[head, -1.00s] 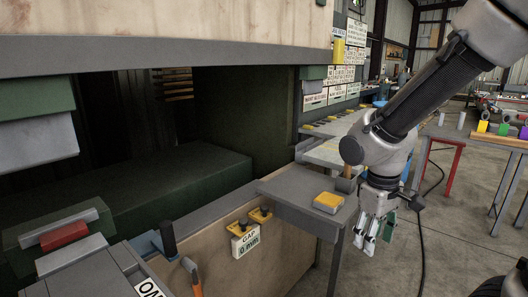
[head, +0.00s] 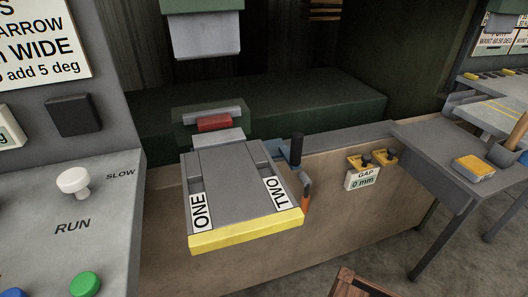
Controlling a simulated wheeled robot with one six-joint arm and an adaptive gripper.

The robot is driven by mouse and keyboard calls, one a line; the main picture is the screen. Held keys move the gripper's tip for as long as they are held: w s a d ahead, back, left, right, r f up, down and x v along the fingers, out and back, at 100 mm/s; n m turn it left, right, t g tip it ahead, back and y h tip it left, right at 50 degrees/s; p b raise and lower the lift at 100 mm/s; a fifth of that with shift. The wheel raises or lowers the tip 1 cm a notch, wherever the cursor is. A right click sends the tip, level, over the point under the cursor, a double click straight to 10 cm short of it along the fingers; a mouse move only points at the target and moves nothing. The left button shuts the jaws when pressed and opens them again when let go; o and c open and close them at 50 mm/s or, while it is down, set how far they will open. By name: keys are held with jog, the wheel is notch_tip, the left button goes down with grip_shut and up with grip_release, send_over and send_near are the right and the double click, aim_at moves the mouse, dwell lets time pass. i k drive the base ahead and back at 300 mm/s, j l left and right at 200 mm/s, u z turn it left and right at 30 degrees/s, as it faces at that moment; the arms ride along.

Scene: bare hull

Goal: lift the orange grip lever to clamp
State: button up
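The lever's orange grip (head: 305,203) hangs low at the right side of a grey slide bed, near its yellow front edge. A grey arm (head: 304,181) runs up from the grip, so the lever points downward. A dark upright handle (head: 297,149) stands just behind it on a blue part. The grey bed (head: 228,185) carries the labels ONE and TWO. My gripper is not in the current view, so its distance from the lever does not show.
A control panel (head: 100,215) with a white knob and coloured buttons stands at the left. A GAP 0 mm label (head: 362,179) with yellow knobs is right of the lever. A grey side table (head: 430,150) stands further right. A brown wooden object (head: 358,285) shows at the bottom edge.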

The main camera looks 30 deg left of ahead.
aim_at(306, 180)
jog(key=i+l+u, duration=0.15)
jog(key=l, duration=0.15)
jog(key=i+l+u, duration=0.1)
jog(key=l, duration=0.25)
jog(key=i+l+u, duration=0.15)
jog(key=l, duration=0.2)
jog(key=u, duration=1.25)
